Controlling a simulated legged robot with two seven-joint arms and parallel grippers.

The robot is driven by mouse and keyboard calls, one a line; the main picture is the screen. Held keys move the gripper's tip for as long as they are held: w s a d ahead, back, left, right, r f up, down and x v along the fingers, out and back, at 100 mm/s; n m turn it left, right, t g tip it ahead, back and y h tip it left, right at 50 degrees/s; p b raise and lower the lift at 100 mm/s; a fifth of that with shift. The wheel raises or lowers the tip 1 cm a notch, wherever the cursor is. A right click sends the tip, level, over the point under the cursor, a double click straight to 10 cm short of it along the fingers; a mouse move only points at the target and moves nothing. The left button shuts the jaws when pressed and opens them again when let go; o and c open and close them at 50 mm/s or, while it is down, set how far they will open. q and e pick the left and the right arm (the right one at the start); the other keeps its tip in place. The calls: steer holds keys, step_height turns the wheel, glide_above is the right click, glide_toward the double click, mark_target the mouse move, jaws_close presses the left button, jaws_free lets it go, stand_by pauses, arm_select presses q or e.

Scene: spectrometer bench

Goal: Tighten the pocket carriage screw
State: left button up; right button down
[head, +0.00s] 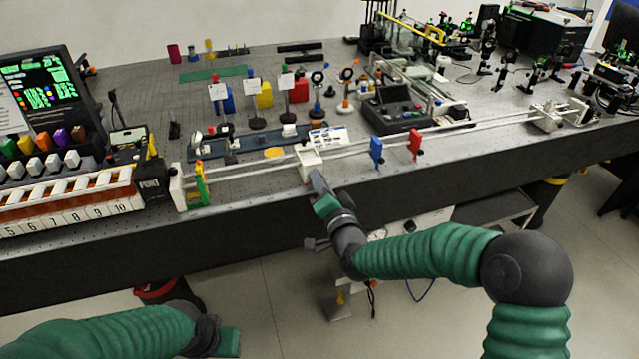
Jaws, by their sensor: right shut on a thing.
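The pocket carriage, a small white block (308,155), sits on the long twin rails (260,167) near the bench's front edge. My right gripper (316,177) reaches up to the front of this block from below. It is shut at the block's front face, where the screw sits; its fingers hide the screw, so I cannot see how far it is turned. My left gripper (229,343) is low at the bottom of the picture, in front of the bench and away from the rails. Its fingers do not show clearly.
A blue holder (376,151) and a red holder (415,143) stand on the rails to the right. A white end block (178,186) is at the left rail end, beside numbered slots (75,207). Card stands and optics fill the bench behind.

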steer(key=m, duration=1)
steer(key=shift+d+f, duration=0.1)
steer(key=shift+f, duration=0.15)
steer(key=shift+m, duration=0.3)
steer(key=c, duration=1.4)
jaws_free()
steer(key=shift+r, duration=0.1)
steer(key=shift+s+d, duration=0.1)
steer(key=shift+s, duration=0.05)
steer(key=p+v, duration=0.1)
steer(key=v, duration=1.5)
steer(key=shift+s+p, duration=0.3)
